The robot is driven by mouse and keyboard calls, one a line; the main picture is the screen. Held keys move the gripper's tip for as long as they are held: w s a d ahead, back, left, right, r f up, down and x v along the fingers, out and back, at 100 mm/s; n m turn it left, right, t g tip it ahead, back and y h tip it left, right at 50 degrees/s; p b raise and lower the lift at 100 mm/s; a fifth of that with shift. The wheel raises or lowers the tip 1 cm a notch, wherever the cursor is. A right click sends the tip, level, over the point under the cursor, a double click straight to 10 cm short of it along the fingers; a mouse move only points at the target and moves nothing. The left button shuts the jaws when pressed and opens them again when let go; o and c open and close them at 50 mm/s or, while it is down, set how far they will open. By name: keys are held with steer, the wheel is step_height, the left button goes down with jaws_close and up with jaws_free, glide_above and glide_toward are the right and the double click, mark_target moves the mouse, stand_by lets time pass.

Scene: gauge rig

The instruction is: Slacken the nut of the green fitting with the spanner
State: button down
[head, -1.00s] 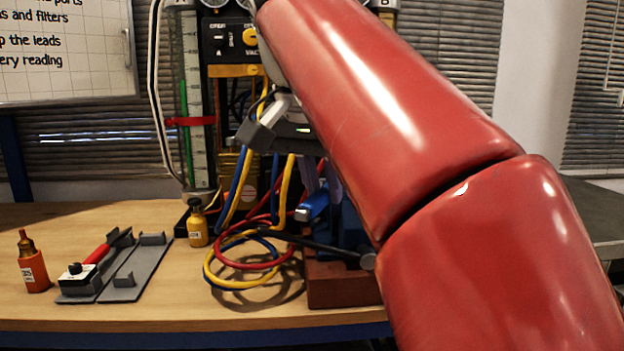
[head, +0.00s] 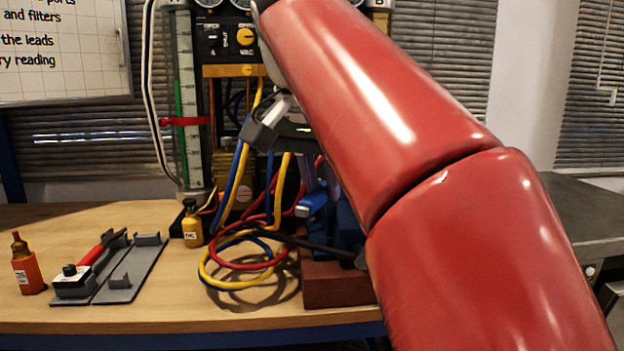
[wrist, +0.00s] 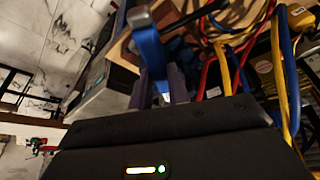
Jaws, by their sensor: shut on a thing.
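My gripper (head: 324,187) is in the middle of the head view, partly behind my red arm, above the dark blue vise-like block. In the wrist view my gripper (wrist: 161,84) has its purple-grey fingers closed on a blue bar with a grey end (wrist: 149,45). I take this bar to be the spanner; it also shows in the head view as a short blue piece (head: 313,201) jutting left from the fingers. I cannot make out the green fitting or its nut in either view; my arm covers that area.
Red, yellow and blue hoses (head: 245,270) loop beside the brown block (head: 338,287), with a black bar (head: 305,243) above them.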

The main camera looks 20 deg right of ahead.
steer(key=shift+w+d, duration=0.2)
steer(key=shift+d, duration=0.05)
stand_by(0.3)
steer(key=c, duration=2)
jaws_free()
steer(key=shift+c, duration=0.2)
jaws_close()
steer(key=shift+s+d+n+t+y+b, duration=0.35)
steer(key=shift+s+d+n, duration=0.55)
steer(key=shift+d+n, duration=0.35)
steer(key=shift+s+d+n, duration=0.15)
steer(key=shift+d+n, duration=0.05)
steer(key=shift+n, duration=0.15)
steer(key=shift+w+a+m+p, duration=0.4)
steer(key=shift+w+a+m, duration=0.2)
steer(key=shift+a+m, duration=0.3)
